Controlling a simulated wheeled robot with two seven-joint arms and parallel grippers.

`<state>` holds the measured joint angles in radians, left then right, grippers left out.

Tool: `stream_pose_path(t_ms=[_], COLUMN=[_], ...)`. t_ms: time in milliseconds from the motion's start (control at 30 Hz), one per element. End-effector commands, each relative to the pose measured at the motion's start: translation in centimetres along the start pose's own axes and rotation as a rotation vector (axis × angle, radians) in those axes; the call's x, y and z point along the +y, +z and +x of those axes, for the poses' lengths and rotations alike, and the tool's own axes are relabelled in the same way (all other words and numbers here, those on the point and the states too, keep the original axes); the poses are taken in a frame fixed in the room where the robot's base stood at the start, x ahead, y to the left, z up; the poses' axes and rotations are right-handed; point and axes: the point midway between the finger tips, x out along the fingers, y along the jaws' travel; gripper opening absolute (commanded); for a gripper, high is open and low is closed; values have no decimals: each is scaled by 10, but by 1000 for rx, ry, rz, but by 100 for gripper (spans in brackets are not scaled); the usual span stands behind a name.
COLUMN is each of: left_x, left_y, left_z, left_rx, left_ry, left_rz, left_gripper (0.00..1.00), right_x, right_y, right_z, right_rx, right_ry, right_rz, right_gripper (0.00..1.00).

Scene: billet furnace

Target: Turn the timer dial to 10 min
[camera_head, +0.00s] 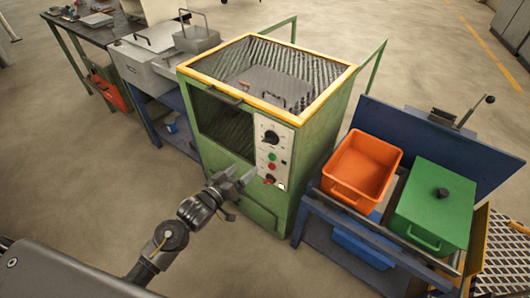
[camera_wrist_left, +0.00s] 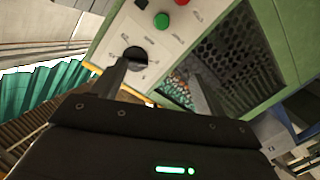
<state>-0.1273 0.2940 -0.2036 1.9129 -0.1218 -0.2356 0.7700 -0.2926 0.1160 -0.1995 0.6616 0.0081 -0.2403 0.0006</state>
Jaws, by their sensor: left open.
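The green furnace's pale control panel (camera_head: 274,155) carries a round black dial (camera_head: 271,137) near its top. A smaller knob (camera_head: 269,180) with red on it sits near the panel's bottom. The labels are too small to read, so I cannot tell which is the timer. My left gripper (camera_head: 240,177) is open and empty, in front of the furnace and left of the lower knob. In the left wrist view, the black dial (camera_wrist_left: 133,56) shows just beyond the left fingertip, not between the fingers (camera_wrist_left: 160,84). I cannot tell whether they touch. My right gripper is out of view.
A green button (camera_head: 272,157) and a red button (camera_head: 271,166) sit between the dial and knob. The furnace's mesh window (camera_head: 225,128) is left of the panel. An orange bin (camera_head: 362,165) and green box (camera_head: 436,203) stand on a blue stand at right. Floor is clear at front left.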

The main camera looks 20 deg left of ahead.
Motion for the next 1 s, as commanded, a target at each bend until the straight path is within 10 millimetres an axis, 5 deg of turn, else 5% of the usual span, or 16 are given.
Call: stream_pose_path(t_ms=[133, 400, 1000], left_x=[28, 34, 42], left_y=[-31, -40, -47], left_z=[-3, 1, 94], left_rx=[69, 81, 80], left_ry=[77, 89, 88], left_rz=[-23, -30, -30], left_gripper=[73, 73, 73], right_x=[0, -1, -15], right_y=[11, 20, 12], right_z=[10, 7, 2], right_rx=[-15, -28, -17], right_ry=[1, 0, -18], right_rz=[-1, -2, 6], right_gripper=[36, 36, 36])
